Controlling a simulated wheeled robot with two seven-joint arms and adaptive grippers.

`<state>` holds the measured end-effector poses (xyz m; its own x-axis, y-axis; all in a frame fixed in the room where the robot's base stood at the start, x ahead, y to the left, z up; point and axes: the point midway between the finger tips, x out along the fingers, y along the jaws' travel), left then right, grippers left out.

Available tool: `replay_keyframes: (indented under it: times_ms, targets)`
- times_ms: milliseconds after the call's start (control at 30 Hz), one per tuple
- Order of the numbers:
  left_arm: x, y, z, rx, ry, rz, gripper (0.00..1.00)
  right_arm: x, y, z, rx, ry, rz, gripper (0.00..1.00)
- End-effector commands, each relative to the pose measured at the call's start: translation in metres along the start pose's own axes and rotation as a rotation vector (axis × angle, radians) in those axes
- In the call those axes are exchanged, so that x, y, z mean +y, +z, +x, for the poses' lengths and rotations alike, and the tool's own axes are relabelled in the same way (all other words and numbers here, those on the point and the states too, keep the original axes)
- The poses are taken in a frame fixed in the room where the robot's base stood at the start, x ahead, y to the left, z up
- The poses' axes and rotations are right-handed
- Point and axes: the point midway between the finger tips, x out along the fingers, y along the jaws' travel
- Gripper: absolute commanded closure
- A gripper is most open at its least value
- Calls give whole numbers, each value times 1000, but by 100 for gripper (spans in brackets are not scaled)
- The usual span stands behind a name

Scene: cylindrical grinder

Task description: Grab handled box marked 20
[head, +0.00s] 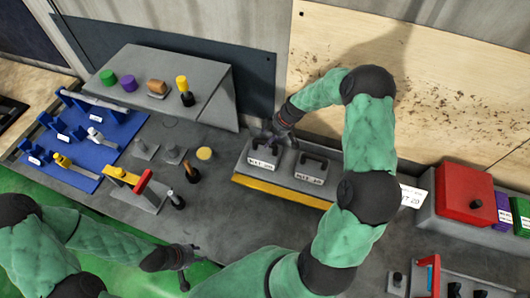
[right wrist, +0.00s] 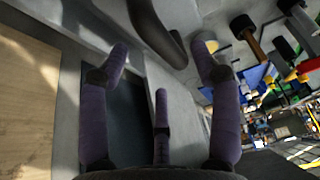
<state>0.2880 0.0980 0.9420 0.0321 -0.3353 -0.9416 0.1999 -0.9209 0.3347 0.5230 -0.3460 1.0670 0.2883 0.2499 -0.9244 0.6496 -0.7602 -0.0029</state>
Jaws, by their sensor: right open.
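Two grey boxes with dark handles and white labels stand side by side on the bench, the left box (head: 262,157) and the right box (head: 310,172). The print on their labels is too small for me to read surely. My right gripper (head: 282,132) is open just above and behind the left box's handle. In the right wrist view its purple fingers (right wrist: 162,50) are spread, with a dark curved handle (right wrist: 155,25) ahead between the fingertips. Contact with the handle is not visible. My left gripper (head: 188,264) hangs empty and open at the bench's front edge, its fingers apart.
A yellow strip (head: 280,190) runs along the boxes' front. A white card (head: 412,197) ending in "20" and a red box (head: 463,192) stand right. A grey sloped stand (head: 165,85) and blue racks (head: 75,140) are left. The wooden wall (head: 440,70) is close behind.

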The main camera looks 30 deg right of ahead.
Motion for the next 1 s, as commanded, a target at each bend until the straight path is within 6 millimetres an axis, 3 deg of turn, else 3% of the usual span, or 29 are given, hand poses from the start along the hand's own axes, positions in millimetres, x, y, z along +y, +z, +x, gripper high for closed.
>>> replay_keyframes:
  times_ms: [167, 533, 867, 1000]
  targets:
    - [1, 0, -3, 0, 0, 0, 60, 0, 0, 9, 0, 0, 0, 37]
    - [5, 0, -13, 0, 0, 0, 60, -1, -1, 50, 0, 0, 0, 37]
    - [5, 0, -13, 0, 0, 0, 60, -1, 0, 56, 1, 2, 0, 37]
    - [5, 0, -13, 0, 0, 0, 60, -1, 0, 55, 1, 2, 0, 73]
